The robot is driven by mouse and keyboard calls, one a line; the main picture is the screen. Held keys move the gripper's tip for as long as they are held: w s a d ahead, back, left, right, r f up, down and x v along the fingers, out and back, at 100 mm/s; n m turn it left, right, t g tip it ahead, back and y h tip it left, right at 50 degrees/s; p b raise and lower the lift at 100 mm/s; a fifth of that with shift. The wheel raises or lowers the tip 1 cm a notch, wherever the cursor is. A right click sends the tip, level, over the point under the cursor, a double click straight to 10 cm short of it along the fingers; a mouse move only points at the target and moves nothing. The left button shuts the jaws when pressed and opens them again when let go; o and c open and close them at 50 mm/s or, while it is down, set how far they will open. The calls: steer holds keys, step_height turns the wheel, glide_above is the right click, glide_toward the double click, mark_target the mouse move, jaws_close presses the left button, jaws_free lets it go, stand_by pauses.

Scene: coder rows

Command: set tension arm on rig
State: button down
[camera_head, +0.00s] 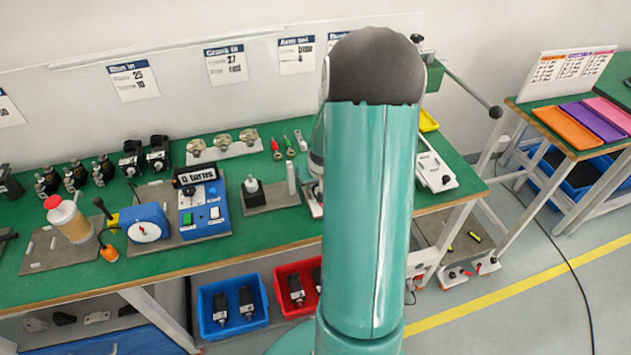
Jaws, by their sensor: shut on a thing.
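My teal arm (368,220) rises through the middle of the view and covers part of the green bench (270,220). My gripper is not seen; it is hidden behind the arm, and so is anything it holds. I cannot pick out the tension arm. A green upright with a long lever ending in a dark knob (495,112) shows just right of my arm; I cannot tell whether it is the rig. A grey plate with a small black-and-white fixture (252,186) lies left of my arm.
On the bench stand a blue counter box (202,205), a blue dial unit (148,226), a red-capped bottle (68,220) and several coders on the left. Blue (232,305) and red (297,288) bins sit below. A side table with coloured trays (566,128) stands right; open floor lies before it.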

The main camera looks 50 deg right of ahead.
stand_by(0.4)
steer(key=c, duration=1.2)
jaws_free()
steer(key=v, duration=1.3)
steer(key=shift+s+r, duration=0.2)
steer(key=shift+r, duration=0.05)
steer(key=shift+a, duration=0.1)
